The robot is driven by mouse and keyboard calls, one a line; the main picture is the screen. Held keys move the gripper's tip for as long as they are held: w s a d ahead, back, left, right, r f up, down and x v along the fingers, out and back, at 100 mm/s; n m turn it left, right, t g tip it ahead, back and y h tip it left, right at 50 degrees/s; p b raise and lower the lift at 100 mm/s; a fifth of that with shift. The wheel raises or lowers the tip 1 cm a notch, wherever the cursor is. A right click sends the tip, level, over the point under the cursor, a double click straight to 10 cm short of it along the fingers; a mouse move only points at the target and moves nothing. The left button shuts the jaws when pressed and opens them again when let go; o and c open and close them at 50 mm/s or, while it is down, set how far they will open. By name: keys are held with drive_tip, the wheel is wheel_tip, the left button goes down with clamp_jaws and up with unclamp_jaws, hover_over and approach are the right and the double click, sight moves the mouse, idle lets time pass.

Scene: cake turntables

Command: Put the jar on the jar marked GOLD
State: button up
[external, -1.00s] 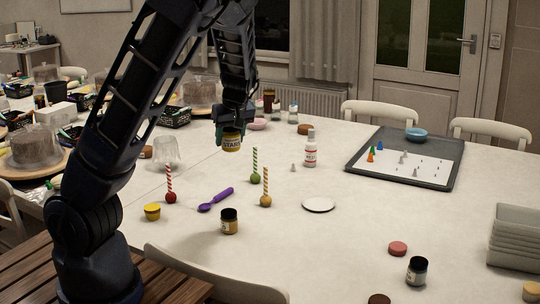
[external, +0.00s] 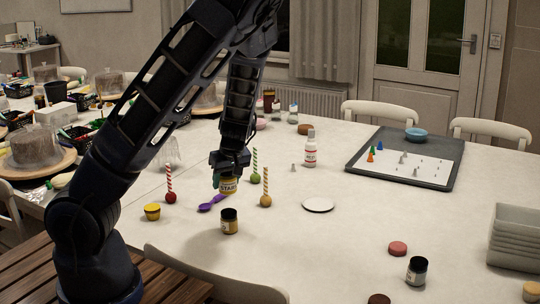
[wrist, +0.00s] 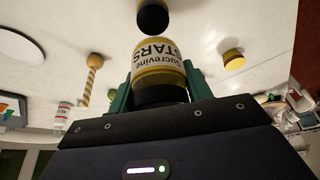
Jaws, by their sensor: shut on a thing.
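My gripper (external: 229,172) is shut on a yellow jar (external: 227,186) whose label reads STARS. In the wrist view the held jar (wrist: 160,63) sits between the green fingers, dark lid toward the gripper. A black-lidded amber jar (external: 229,222) stands upright on the table, nearer the external camera than the held jar and apart from it. Its dark lid (wrist: 152,19) shows at the top of the wrist view. Another black-lidded jar (external: 417,272) stands at the front right. I cannot read GOLD on either standing jar.
A purple spoon (external: 211,203), a red-striped stick (external: 170,185), a green-striped stick (external: 255,165), a yellow-striped stick (external: 265,188) and a small yellow pot (external: 152,211) surround the gripper. A white disc (external: 318,205) lies to the right.

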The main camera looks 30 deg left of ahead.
drive_tip(key=shift+f, duration=3.25)
drive_tip(key=shift+f, duration=0.1)
drive_tip(key=o, duration=1)
drive_tip(key=shift+o, duration=0.2)
